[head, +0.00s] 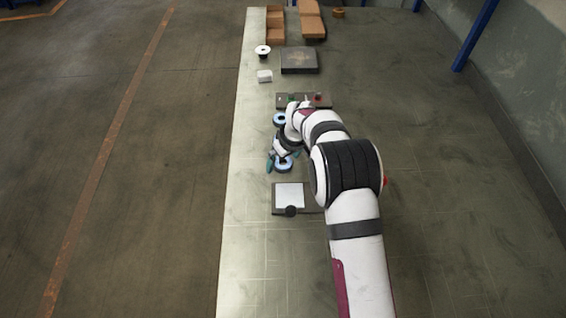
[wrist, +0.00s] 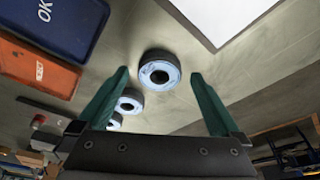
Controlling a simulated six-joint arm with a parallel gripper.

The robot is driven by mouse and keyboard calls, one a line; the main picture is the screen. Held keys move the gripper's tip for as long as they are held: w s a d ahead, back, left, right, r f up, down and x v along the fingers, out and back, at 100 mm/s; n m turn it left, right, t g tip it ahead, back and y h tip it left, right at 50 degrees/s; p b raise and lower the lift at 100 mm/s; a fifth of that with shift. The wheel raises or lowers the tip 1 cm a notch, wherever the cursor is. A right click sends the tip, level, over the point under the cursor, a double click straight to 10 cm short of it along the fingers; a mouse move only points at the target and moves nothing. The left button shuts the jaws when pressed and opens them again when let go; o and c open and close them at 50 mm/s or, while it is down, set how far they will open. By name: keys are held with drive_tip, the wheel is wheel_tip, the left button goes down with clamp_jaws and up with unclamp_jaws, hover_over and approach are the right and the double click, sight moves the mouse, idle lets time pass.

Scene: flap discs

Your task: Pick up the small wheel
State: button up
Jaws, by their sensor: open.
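Several round flap discs with black rims and light-blue faces lie on the bench. The nearest disc (wrist: 158,75) appears between my fingertips in the wrist view. In the head view a disc (head: 284,167) shows at my gripper (head: 283,161). Another disc (head: 279,119) lies farther up the bench, beside my arm. In the wrist view, a second disc (wrist: 130,102) and a third disc (wrist: 115,121) sit beyond, partly hidden by my left finger and gripper body. My gripper (wrist: 160,73) is open with teal fingers, holding nothing. I cannot tell which disc is smallest.
A lit white panel (head: 289,193) lies close below the gripper. A blue tray (wrist: 62,22) and an orange tray (wrist: 38,68) show in the wrist view. A dark box (head: 299,60) and brown boxes (head: 311,22) stand farther up. The bench's left edge is near.

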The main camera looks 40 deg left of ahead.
drive_tip(key=shift+f, duration=0.2)
drive_tip(key=shift+c, duration=0.3)
drive_tip(key=c, duration=1.4)
drive_tip(key=shift+r, duration=0.15)
